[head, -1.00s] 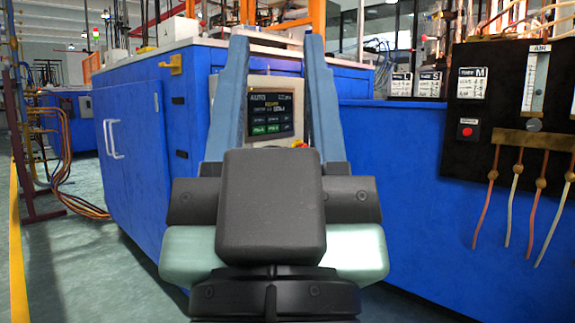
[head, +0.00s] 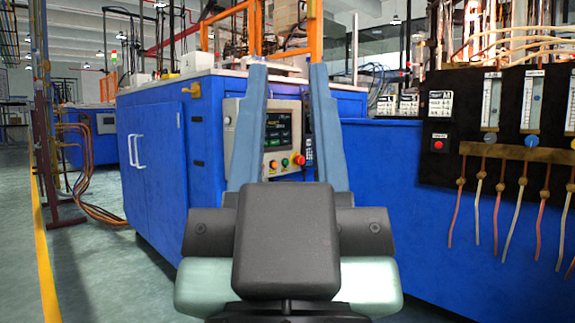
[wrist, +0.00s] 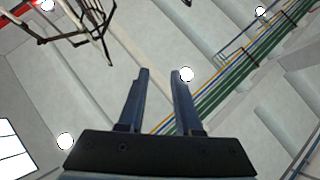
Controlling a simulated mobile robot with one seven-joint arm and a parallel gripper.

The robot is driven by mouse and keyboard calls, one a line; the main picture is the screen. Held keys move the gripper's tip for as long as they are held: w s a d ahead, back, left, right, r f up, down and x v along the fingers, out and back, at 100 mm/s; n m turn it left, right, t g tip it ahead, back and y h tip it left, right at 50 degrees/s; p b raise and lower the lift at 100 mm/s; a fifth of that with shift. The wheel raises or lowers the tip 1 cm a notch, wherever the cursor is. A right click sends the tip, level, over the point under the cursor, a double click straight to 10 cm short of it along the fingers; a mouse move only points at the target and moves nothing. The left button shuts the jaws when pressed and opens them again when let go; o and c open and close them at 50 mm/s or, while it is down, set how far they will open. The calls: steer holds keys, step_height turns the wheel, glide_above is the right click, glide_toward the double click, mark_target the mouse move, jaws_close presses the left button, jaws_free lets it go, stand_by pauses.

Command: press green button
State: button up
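In the head view, a grey control panel (head: 242,128) with a dark screen (head: 278,129) is on the blue cabinet straight ahead. The panel's buttons show between the fingers. In the wrist view my gripper (wrist: 162,80) is open against the ceiling; no panel or button shows there.
The blue cabinet (head: 155,150) fills the middle. To the right, a black board (head: 480,160) carries flow meters, hoses and another red button (head: 437,145). Open floor (head: 100,270) with a yellow line lies to the left.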

jaws_close()
stand_by(1.4)
